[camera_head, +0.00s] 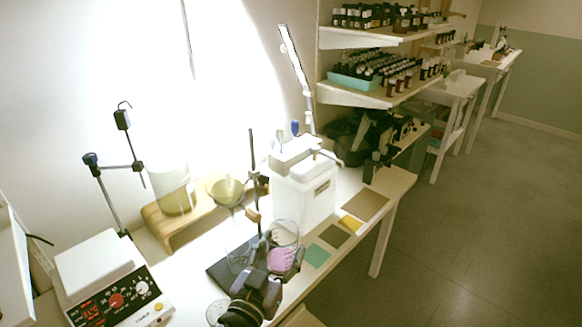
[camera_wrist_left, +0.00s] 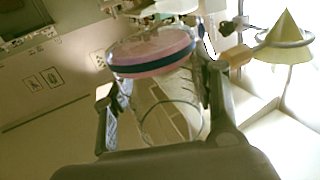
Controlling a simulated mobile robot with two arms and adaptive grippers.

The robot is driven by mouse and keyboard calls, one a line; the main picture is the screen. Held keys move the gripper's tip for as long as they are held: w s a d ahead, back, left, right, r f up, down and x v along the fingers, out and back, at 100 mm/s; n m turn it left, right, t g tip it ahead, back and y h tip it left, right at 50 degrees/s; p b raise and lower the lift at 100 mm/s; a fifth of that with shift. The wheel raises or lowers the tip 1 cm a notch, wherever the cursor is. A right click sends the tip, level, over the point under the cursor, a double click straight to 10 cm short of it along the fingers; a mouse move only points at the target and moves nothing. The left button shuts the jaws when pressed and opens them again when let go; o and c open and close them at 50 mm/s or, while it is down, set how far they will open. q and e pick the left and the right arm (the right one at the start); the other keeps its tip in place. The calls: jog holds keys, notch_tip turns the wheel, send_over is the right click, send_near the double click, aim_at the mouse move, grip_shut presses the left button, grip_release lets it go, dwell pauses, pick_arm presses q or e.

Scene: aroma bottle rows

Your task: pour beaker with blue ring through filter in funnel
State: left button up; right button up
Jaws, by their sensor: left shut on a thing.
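My left gripper (camera_head: 277,261) is shut on a clear glass beaker (camera_head: 284,232) with pink liquid (camera_head: 281,260) in it. In the left wrist view, the beaker (camera_wrist_left: 165,100) sits between both fingers, with a dark blue ring (camera_wrist_left: 155,63) and the pink liquid near it. The funnel with a pale yellow filter (camera_head: 226,189) is held on a stand, behind and to the left of the beaker; it also shows in the left wrist view as a cone (camera_wrist_left: 286,40) at the right, apart from the gripper. My right gripper is not in view.
A dark stand rod (camera_head: 253,165) rises near the funnel. A white box (camera_head: 303,197) stands right of it. A wooden riser (camera_head: 160,228) bears a large glass vessel (camera_head: 174,190). A stirrer hotplate (camera_head: 108,275) is at left. Coloured squares (camera_head: 317,255) lie flat near the front edge.

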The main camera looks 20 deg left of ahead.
aim_at(283, 228)
pick_arm(q)
jog(key=w+r, duration=0.1)
jog(key=r+p, duration=0.1)
jog(key=w+r+p, duration=0.1)
jog(key=shift+w+a+r, duration=0.3)
jog(key=shift+a, duration=0.05)
jog(key=w+a+r+p, duration=0.3)
jog(key=w+a+p, duration=0.3)
jog(key=w, duration=0.4)
jog(key=a+r+n+y, duration=0.1)
jog(key=r+n, duration=0.2)
jog(key=n, duration=0.5)
jog(key=a+r+n+t+y+b, duration=0.1)
jog(key=r+n, duration=0.3)
jog(key=n, duration=0.4)
jog(key=shift+s+a+t, duration=0.3)
jog(key=shift+s+a, duration=0.15)
jog(key=shift+a, duration=0.25)
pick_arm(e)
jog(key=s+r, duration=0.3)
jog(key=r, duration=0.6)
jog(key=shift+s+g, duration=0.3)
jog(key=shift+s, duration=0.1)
